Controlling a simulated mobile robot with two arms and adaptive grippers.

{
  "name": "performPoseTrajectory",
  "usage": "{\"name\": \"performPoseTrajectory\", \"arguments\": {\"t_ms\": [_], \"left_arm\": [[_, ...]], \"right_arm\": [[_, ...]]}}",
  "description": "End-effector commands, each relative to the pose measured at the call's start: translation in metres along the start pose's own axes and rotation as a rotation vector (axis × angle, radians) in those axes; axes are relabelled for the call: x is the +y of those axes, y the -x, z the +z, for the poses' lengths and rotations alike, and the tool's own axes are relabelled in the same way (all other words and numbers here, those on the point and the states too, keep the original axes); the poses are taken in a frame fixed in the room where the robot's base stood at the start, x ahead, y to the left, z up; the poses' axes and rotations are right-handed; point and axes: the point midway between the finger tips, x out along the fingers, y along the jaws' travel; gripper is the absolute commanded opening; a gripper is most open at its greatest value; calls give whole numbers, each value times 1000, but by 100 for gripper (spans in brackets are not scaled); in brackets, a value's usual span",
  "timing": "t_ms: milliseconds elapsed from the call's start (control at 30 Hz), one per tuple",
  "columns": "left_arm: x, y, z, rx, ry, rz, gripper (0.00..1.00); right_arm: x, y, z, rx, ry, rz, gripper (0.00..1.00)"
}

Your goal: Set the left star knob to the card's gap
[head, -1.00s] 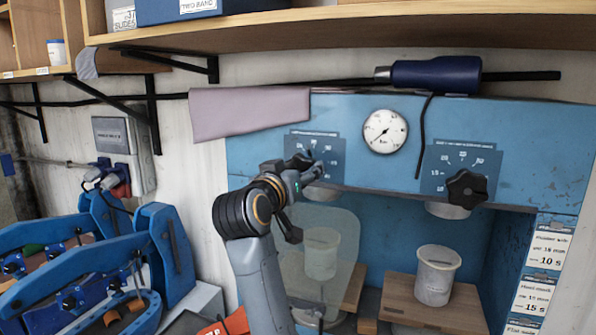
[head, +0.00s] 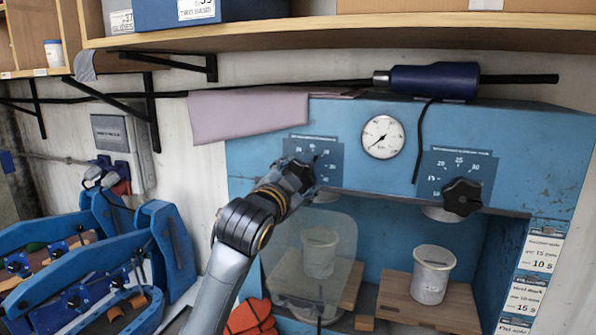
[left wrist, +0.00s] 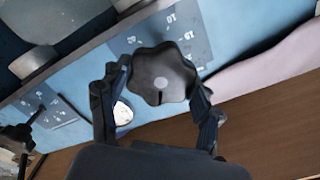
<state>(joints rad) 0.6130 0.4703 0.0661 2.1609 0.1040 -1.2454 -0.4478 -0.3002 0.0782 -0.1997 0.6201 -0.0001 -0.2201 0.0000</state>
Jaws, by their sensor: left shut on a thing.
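The left star knob (left wrist: 162,75) is black and lobed, on a blue scale plate (head: 325,155) on the press front. My left gripper (head: 300,176) is over it in the head view and hides most of it. In the left wrist view the two fingers (left wrist: 160,100) are on either side of the knob, shut on it. Part of the scale's numbers shows past the knob; its setting cannot be read. White cards (head: 540,252) with gap and seconds figures hang on the press's right edge; their print is small. My right gripper is not in view.
The right star knob (head: 462,197) sits under its own scale. A round gauge (head: 382,137) is between the scales. A clear shield (head: 300,265) hangs below my left gripper. A white cup (head: 432,275) stands on a wooden board. A pink cloth (head: 247,116) hangs at upper left.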

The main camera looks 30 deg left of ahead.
Motion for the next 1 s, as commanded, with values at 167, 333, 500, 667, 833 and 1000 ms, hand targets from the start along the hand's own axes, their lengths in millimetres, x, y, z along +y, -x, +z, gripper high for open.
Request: {"name": "performPoseTrajectory", "arguments": {"t_ms": [167,333,500,667,833,1000], "left_arm": [[-1,0,-1,0,-131,-1,32],[0,0,-1,1,-217,-1,32],[1,0,-1,2,-268,-1,32],[1,0,-1,3,-291,-2,32],[1,0,-1,3,-295,-2,32],[1,0,-1,3,-294,-2,32]], "right_arm": [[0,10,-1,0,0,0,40],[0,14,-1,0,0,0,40],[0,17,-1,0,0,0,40],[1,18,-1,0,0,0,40],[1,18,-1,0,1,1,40],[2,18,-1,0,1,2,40]]}}
